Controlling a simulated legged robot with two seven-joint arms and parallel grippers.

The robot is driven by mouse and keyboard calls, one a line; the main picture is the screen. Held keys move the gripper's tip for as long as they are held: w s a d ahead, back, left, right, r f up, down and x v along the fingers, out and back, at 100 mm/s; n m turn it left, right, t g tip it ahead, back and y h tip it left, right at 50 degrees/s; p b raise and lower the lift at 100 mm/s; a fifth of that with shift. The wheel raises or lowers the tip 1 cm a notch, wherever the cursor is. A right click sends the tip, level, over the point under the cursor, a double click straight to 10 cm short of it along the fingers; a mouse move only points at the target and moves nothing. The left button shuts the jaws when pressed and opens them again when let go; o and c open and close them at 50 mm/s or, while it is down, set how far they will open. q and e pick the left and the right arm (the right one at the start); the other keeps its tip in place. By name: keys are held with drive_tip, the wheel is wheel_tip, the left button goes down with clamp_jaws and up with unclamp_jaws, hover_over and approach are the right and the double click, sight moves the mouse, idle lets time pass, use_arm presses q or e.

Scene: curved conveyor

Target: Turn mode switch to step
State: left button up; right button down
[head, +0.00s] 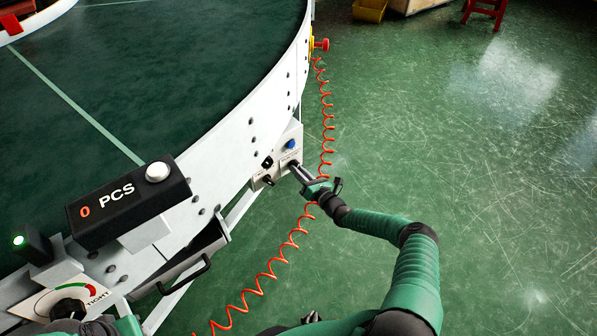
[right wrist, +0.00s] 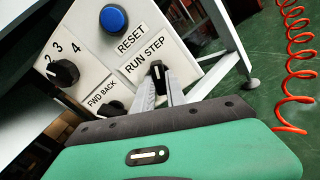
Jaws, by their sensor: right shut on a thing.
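The mode switch (right wrist: 157,69) is a small black knob under the RUN STEP label on a white control panel (right wrist: 122,56) in the right wrist view. The panel (head: 287,151) also shows in the head view, on the side of the conveyor. My right gripper (right wrist: 159,82) has its grey fingers on both sides of the knob and is shut on it. In the head view the right gripper (head: 295,167) reaches the panel from the lower right. The fingers partly cover the knob, and I cannot tell which label it points to. My left gripper's fingers do not show.
A blue RESET button (right wrist: 113,19), a numbered knob (right wrist: 63,72) and a FWD BACK knob (right wrist: 112,108) are near the switch. A coiled red cable (head: 322,110) hangs close to my right wrist. A PCS counter (head: 129,200) sits on the conveyor rim. Floor at the right is clear.

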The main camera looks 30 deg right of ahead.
drive_tip(key=shift+s+d+f+m, duration=0.1)
drive_tip(key=shift+f+m, duration=0.05)
drive_tip(key=shift+m, duration=0.35)
drive_tip(key=c, duration=1.4)
unclamp_jaws()
drive_tip(key=shift+o, duration=0.2)
drive_tip(key=s+d+p, duration=0.1)
drive_tip(key=s+p, duration=0.6)
drive_tip(key=s, duration=0.9)
drive_tip(key=shift+s+d, duration=0.15)
drive_tip(key=shift+s, duration=0.25)
